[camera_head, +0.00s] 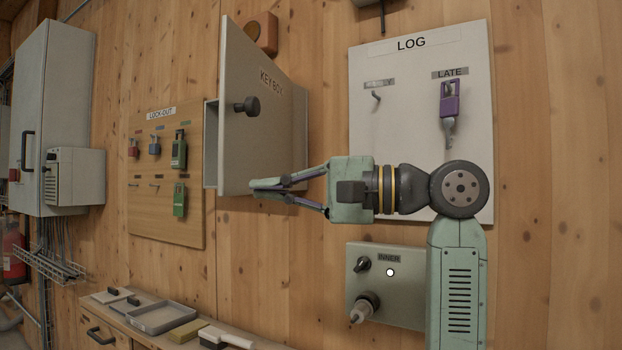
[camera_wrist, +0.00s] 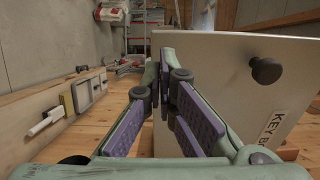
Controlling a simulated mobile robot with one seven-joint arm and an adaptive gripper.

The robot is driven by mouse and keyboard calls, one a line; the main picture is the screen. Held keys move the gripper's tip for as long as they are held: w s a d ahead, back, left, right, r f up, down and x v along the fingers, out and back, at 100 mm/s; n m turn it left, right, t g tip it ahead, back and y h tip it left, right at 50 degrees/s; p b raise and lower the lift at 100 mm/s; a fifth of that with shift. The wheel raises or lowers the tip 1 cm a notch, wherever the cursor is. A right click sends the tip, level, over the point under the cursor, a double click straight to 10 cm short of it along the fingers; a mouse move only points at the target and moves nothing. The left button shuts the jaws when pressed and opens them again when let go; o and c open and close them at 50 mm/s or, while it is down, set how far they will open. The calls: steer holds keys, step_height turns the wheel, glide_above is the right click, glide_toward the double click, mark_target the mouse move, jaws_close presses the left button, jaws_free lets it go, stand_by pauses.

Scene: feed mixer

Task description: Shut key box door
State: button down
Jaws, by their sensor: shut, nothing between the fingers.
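The key box (camera_head: 211,145) hangs on the wooden wall with its door (camera_head: 262,130) standing open, swung out toward the left. The door is a pale grey panel with a KEY BOX label and a dark round knob (camera_head: 250,105). In the wrist view the door (camera_wrist: 225,90) fills the right side, with its knob (camera_wrist: 266,70) at upper right. My gripper (camera_head: 262,186) is shut and empty, at the door's lower edge and below the knob. In the wrist view its fingers (camera_wrist: 165,75) lie beside the door's left part. I cannot tell whether they touch it. The box's inside is mostly hidden.
A LOG board (camera_head: 420,60) hangs right of the box, behind my arm. A mixer control panel (camera_head: 385,285) sits below it. The lock-out board (camera_head: 165,205) is left of the box. A bench (camera_head: 200,335) with trays and brushes runs below.

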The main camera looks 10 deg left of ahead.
mark_target(234, 189)
steer(key=shift+w+a+p, duration=0.1)
steer(key=shift+a+p, duration=0.25)
steer(key=shift+a, duration=1.15)
steer(key=shift+a, duration=0.1)
